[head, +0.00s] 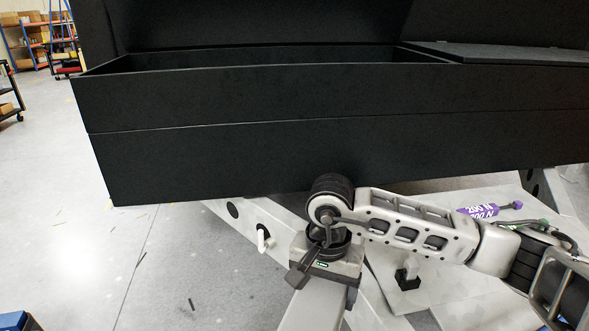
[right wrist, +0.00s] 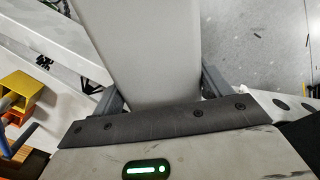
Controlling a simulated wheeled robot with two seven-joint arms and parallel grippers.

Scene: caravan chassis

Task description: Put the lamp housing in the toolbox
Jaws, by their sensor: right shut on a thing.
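The toolbox (head: 330,135) is a large black box across the upper head view. Its lid is raised at the back, and the left part of its top is open. My right gripper (head: 324,284) is below and in front of the toolbox's front wall, pointing down. It is shut on a smooth pale grey piece, apparently the lamp housing (head: 312,308). In the right wrist view the lamp housing (right wrist: 150,45) extends away between the two grey fingers. Its far end is cut off by the picture edge. My left gripper is not in view.
A pale chassis beam (head: 250,222) with round holes runs below the toolbox. A yellow-orange block (right wrist: 22,97) shows in the wrist view. The floor at left is mostly clear.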

